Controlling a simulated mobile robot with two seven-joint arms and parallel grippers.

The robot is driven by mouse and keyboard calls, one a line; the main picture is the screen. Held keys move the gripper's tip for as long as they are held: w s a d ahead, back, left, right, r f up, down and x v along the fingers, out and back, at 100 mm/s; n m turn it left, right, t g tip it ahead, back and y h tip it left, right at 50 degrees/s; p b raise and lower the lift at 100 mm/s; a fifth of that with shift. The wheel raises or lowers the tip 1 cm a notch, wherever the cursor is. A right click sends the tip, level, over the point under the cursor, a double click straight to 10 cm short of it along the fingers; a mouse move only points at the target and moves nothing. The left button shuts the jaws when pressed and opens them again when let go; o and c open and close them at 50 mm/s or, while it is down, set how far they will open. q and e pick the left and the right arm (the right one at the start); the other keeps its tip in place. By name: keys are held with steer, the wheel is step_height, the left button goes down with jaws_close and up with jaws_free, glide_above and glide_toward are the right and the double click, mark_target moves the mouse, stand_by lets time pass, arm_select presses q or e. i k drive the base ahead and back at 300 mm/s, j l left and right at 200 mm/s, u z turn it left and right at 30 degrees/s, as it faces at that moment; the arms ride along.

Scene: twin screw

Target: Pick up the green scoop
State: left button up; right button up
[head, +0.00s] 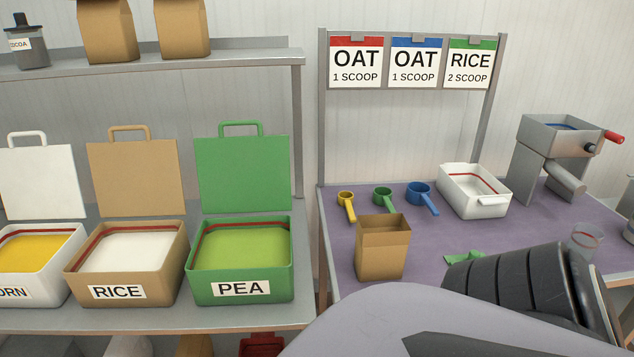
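The green scoop (382,196) lies on the purple top of the right-hand table, between the yellow scoop (346,203) and the blue scoop (420,196). Its round cup faces up and its short handle points toward the front right. It stands just behind an open brown paper bag (381,256), whose top edge comes close to its handle. One of my arms crosses the bottom right of the head view, in front of the table. Neither of my grippers shows, and nothing is seen to touch the scoop.
A white tray (447,205) stands right of the scoops, with a grey hand-cranked machine (544,160) beyond it. A flat green piece (462,257) lies partly behind my arm. Open corn, rice and pea bins (240,287) stand on the left table. A card frame (322,130) rises behind.

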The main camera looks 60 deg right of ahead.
mark_target(387, 205)
steer(key=z, duration=2.25)
steer(key=i+l, duration=0.1)
steer(key=l, duration=0.75)
steer(key=i+l, duration=0.15)
steer(key=l, duration=0.25)
steer(key=i+l, duration=0.1)
steer(key=l, duration=0.35)
steer(key=l+u, duration=0.45)
steer(key=u, duration=0.2)
